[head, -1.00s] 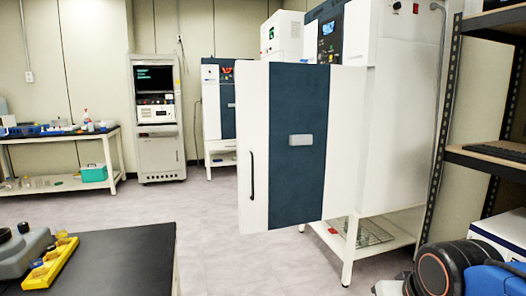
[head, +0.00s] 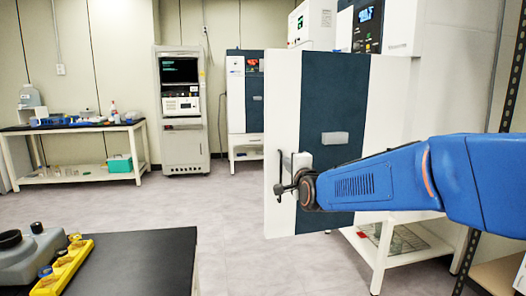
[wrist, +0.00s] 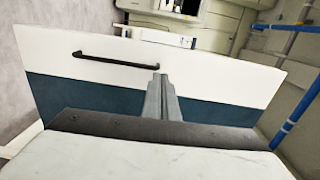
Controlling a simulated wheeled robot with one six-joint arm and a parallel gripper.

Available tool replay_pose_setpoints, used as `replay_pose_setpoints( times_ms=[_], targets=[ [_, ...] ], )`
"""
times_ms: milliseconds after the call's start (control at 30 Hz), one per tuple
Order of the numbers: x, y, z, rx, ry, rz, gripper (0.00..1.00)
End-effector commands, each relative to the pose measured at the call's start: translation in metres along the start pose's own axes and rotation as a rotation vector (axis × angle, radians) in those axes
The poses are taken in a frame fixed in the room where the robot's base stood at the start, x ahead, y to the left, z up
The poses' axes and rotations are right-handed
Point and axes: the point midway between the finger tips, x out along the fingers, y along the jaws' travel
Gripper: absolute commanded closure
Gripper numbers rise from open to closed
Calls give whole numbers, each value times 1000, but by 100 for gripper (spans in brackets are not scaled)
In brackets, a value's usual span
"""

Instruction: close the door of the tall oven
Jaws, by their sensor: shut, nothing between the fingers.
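The tall oven's door (head: 284,100), white with a dark blue band, stands open in front of the oven body (head: 450,85) in the head view. Its black bar handle (wrist: 115,60) is on the white strip of the door in the wrist view; in the head view it is partly hidden by my wrist. My gripper (wrist: 160,78) is shut and empty, its fingertips over the door's white strip, just beside one end of the handle. In the head view my gripper (head: 284,187) is at the door's free-edge side. I cannot tell whether it touches the door.
A dark worktop (head: 130,262) with a yellow rack (head: 72,262) is at the lower left. Grey floor (head: 235,225) lies clear left of the door. A shelf post (head: 468,262) stands at the right. A smaller oven (head: 236,95) and a grey instrument cabinet (head: 183,140) stand behind.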

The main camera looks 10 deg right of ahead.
Motion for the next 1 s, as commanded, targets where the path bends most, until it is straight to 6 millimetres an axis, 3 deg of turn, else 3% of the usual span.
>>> replay_pose_setpoints(
  times_ms=[333, 1000],
  targets=[
    [25, -4, 0, 25, 4, -19, 100],
    [126, -5, -1, 24, 4, -18, 100]
  ],
)
